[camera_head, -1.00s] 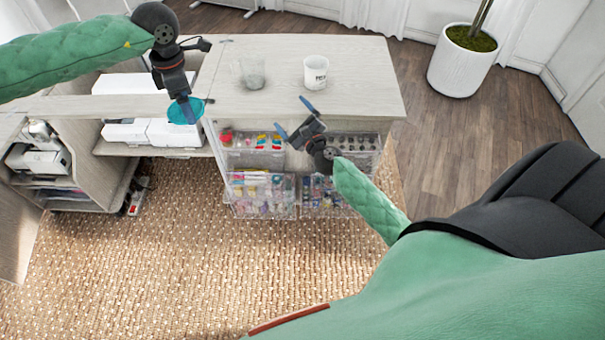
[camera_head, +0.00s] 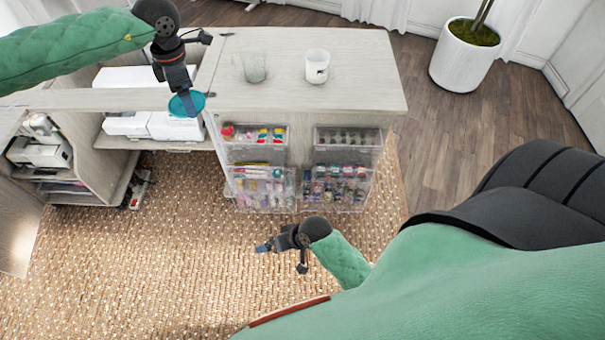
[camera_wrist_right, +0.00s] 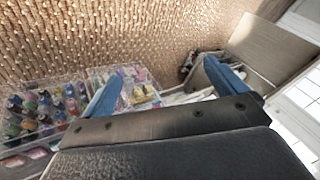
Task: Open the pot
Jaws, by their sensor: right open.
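An open translucent glass pot (camera_head: 255,67) stands upright on the cabinet top (camera_head: 285,95), near its back edge. A teal round lid (camera_head: 186,104) is apart from the pot, to its left and nearer me. My left gripper (camera_head: 183,94) is shut on this lid and holds it by the cabinet's left part; its fingertips are partly hidden. My right gripper (camera_head: 282,258) is open and empty over the woven rug, well away from the pot. Its two blue fingers show apart in the right wrist view (camera_wrist_right: 165,88).
A white cup (camera_head: 317,66) with dark print stands right of the pot. Clear drawers (camera_head: 262,190) of colourful sewing supplies hang on the cabinet front. The rug (camera_head: 150,270) is clear in front.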

